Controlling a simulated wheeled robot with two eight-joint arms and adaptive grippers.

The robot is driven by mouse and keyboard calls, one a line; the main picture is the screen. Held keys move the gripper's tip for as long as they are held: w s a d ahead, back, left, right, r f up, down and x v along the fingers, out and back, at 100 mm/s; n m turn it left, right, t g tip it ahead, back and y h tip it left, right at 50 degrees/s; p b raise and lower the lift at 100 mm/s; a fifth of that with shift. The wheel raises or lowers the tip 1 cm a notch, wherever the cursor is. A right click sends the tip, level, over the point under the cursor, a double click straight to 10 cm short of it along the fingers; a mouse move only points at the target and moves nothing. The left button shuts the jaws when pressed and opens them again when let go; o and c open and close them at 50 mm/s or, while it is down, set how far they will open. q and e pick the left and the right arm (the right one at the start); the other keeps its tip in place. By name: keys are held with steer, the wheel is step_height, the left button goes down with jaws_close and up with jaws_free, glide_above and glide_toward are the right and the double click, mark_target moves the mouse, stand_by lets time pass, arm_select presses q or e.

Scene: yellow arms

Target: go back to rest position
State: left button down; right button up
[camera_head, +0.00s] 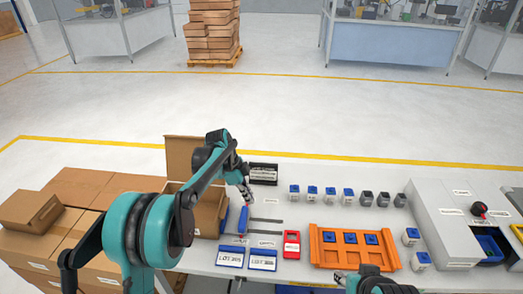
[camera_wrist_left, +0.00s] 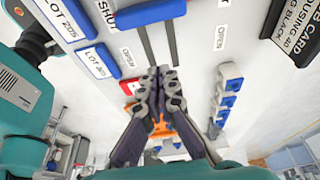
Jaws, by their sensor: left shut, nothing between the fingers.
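My left gripper (camera_head: 248,196) is shut and empty. It hangs above the white table (camera_head: 285,203), beside the open cardboard box (camera_head: 208,212) and above the blue handle (camera_head: 243,219) by the dark slots. In the left wrist view my left gripper (camera_wrist_left: 162,85) shows its two dark fingers pressed together, with nothing between them. My right arm (camera_head: 378,283) shows only in part at the bottom edge of the head view. A small dark part of my right gripper (camera_head: 341,277) shows there, too little to tell its state.
An orange tray (camera_head: 325,258) with blue pieces sits at front centre, near a red item (camera_head: 291,244). Several blue and dark pieces stand in a row behind. A grey unit (camera_head: 440,232) is at right; cardboard boxes (camera_head: 75,188) are at left.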

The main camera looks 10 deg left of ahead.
arm_select(q)
steer(key=shift+s, duration=0.1)
steer(key=s+a+r+n+t+y+b, duration=0.1)
steer(key=s+r+n+t, duration=0.1)
steer(key=s+r+n, duration=0.4)
steer(key=s+a+r+n+t+y+b, duration=0.1)
steer(key=s+a+n+t, duration=0.15)
steer(key=s, duration=0.65)
steer(key=s+a+f+n+t+y, duration=0.1)
steer(key=s+f+n, duration=0.1)
steer(key=s+n, duration=0.2)
steer(key=s+a+f+n+t+y+b, duration=0.1)
steer(key=s+f+n, duration=0.1)
steer(key=s+n, duration=0.3)
steer(key=s, duration=0.4)
steer(key=shift+a+f+t, duration=0.2)
steer(key=shift+f+t, duration=0.15)
